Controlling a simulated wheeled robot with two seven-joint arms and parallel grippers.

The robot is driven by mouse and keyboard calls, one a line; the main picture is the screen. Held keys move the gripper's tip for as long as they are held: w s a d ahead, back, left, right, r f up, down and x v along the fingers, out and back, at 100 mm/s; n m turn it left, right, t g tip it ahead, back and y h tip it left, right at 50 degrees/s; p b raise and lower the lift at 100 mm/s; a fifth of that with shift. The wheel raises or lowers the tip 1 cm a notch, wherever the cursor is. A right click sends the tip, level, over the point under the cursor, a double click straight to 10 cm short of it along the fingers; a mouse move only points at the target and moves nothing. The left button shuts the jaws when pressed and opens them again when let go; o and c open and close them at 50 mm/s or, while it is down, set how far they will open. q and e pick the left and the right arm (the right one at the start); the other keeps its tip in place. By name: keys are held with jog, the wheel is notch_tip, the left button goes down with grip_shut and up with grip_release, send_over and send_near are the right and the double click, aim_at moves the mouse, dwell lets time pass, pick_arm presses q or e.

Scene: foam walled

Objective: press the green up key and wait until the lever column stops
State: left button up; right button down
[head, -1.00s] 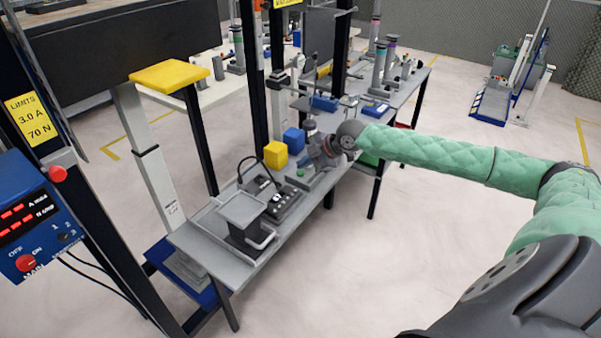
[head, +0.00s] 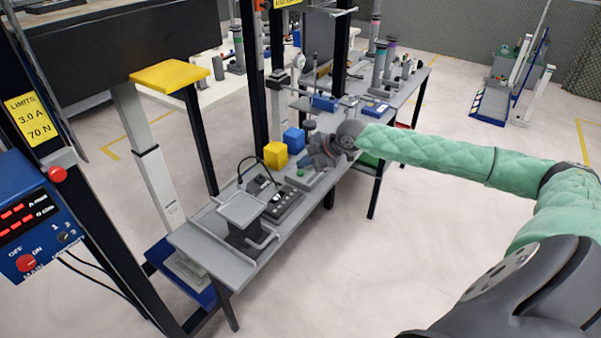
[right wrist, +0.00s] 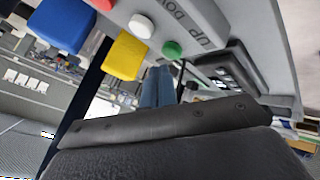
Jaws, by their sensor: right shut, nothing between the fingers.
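The green key (right wrist: 172,49) sits at the end of a grey key box (right wrist: 205,20) with the words UP and DOWN, beside a white key (right wrist: 141,26) and a red one (right wrist: 103,4). In the head view the green key (head: 300,172) is small, on the low bench. My right gripper (head: 315,161) is shut and empty, close to the key. Its bluish fingers (right wrist: 157,84) point toward the key in the right wrist view, seemingly apart from it. A pale telescopic column (head: 152,165) stands at left under a yellow plate; I cannot tell whether it is the lever column. My left gripper is out of view.
A yellow cube (head: 275,155) and a blue cube (head: 294,140) stand close behind the gripper. A black keypad (head: 286,203) and a grey platform (head: 242,208) are on the bench's near end. Dark posts rise behind.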

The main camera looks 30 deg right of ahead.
jog(key=shift+f, duration=0.1)
jog(key=shift+f, duration=0.3)
